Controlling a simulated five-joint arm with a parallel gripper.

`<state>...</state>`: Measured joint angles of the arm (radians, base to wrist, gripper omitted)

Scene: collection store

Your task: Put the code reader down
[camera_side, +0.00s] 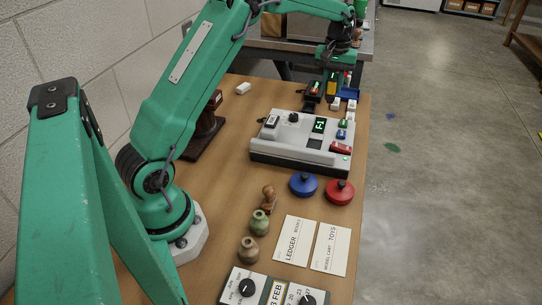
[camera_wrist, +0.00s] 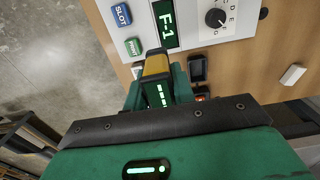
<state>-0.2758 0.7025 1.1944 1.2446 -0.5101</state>
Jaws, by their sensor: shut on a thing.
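The code reader (camera_wrist: 156,66) is a yellow and black block with green bars lit on it, in the wrist view. My gripper (camera_wrist: 157,88) is shut on it, with a green finger on each side. In the side view my gripper (camera_side: 333,80) is over the far end of the wooden table (camera_side: 225,140), beyond the grey console (camera_side: 300,143). A yellow part of the reader shows small below it there. I cannot tell whether the reader touches the table.
The console shows F-1 on its display (camera_wrist: 167,25). Small dark devices, a blue tray (camera_side: 350,93) and white blocks (camera_side: 336,103) crowd the far end near my gripper. Blue (camera_side: 303,184) and red (camera_side: 339,192) round pieces, small vases and cards lie nearer.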

